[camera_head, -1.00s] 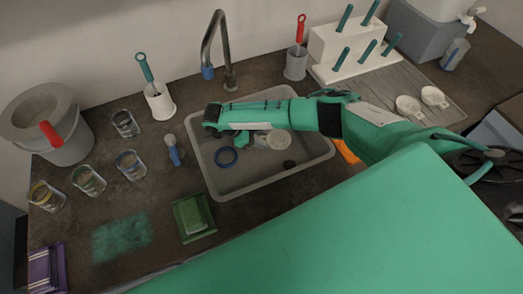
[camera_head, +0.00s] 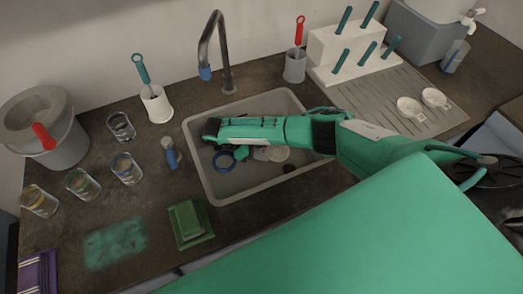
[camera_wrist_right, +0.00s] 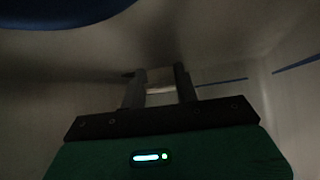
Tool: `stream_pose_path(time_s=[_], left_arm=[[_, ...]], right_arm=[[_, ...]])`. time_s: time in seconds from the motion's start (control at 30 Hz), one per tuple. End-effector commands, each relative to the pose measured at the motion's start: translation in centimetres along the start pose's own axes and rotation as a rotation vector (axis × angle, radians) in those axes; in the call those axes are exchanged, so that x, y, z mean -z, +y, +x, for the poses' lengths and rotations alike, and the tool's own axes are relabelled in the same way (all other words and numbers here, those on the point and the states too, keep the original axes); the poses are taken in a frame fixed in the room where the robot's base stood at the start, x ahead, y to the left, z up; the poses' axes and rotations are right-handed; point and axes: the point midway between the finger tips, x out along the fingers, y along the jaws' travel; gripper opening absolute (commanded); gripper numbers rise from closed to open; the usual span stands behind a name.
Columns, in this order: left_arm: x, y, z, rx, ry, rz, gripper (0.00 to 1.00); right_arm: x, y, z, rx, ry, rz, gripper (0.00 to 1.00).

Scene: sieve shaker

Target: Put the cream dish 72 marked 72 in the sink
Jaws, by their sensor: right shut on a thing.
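The cream dish (camera_head: 275,154) is a small pale round dish with a tab. It is inside the grey sink (camera_head: 297,102), low over its floor; whether it touches the floor I cannot tell. My right gripper (camera_head: 253,154) reaches down into the sink and is shut on the dish's tab. In the right wrist view the two dark fingers (camera_wrist_right: 160,88) have a thin pale strip between them, and the rest of the dish is hidden. The number on the dish cannot be read. My left gripper is not in view.
A blue ring (camera_head: 224,161) lies in the sink left of the gripper, and a dark drain (camera_head: 289,167) is at right. The tap (camera_head: 226,60) stands behind. Two similar cream dishes (camera_head: 410,108) lie on the drainboard (camera_head: 385,95). Several glasses (camera_head: 126,169) stand left.

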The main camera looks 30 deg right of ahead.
Motion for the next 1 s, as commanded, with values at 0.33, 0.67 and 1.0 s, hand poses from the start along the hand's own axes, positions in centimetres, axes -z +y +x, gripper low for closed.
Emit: stream_pose_path(time_s=[0.33, 0.67, 1.0], left_arm=[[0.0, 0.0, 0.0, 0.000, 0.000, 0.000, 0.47], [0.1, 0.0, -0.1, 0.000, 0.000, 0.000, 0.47], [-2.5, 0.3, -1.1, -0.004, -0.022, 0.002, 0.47]], right_arm=[[-0.1, 0.0, 0.1, 0.000, 0.001, -0.001, 0.52], [0.7, -0.1, -0.6, 0.003, 0.000, 0.000, 0.52], [1.0, 0.0, -6.7, 0.001, 0.000, -0.001, 0.52]])
